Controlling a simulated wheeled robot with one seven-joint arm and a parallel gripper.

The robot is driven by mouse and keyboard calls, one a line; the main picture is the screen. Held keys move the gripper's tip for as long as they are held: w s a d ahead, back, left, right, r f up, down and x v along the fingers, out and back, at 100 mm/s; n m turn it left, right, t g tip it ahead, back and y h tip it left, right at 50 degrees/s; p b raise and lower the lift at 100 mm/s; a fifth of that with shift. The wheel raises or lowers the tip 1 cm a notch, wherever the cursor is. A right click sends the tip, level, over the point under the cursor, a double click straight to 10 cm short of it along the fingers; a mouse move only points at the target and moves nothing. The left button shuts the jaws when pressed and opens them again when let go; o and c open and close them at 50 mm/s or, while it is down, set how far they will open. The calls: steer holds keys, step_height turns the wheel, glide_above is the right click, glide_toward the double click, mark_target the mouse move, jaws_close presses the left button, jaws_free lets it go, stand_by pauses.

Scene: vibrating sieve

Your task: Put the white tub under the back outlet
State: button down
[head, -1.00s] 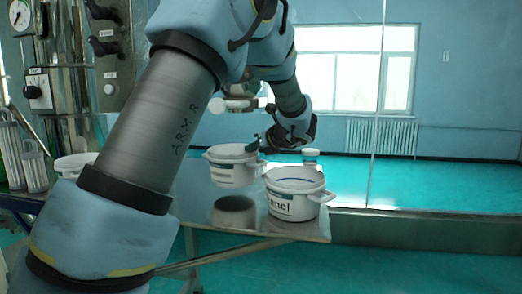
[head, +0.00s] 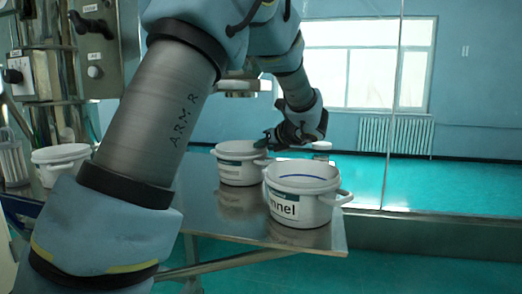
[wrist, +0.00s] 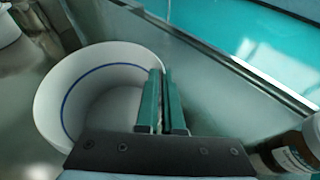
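A white tub (head: 236,174) with a label and side handles is at the far part of the steel table, just above or on its top; I cannot tell whether it touches. My gripper (head: 268,142) is at its right rim. In the wrist view my green fingers (wrist: 162,100) are shut on the tub's wall, one on each side. The tub's inside (wrist: 115,100), with a blue line, is empty. A metal outlet (head: 243,86) shows above and behind the tub, partly hidden by my arm. Whether the tub is directly beneath it is unclear.
A second white tub (head: 300,208), labelled "nnel", stands in front right on the steel table (head: 325,238). A small white-capped bottle (head: 321,150) stands behind it; a brown bottle (wrist: 292,152) shows in the wrist view. Another white tub (head: 60,158) is at left.

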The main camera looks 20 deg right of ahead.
steer(key=c, duration=1)
jaws_free()
steer(key=shift+c, duration=0.2)
steer(key=shift+s+r, duration=0.15)
steer(key=shift+s, duration=0.05)
steer(key=b+v, duration=0.1)
steer(key=v, duration=1)
steer(key=shift+s, duration=0.35)
steer(key=shift+d+r, duration=0.1)
steer(key=shift+r, duration=0.05)
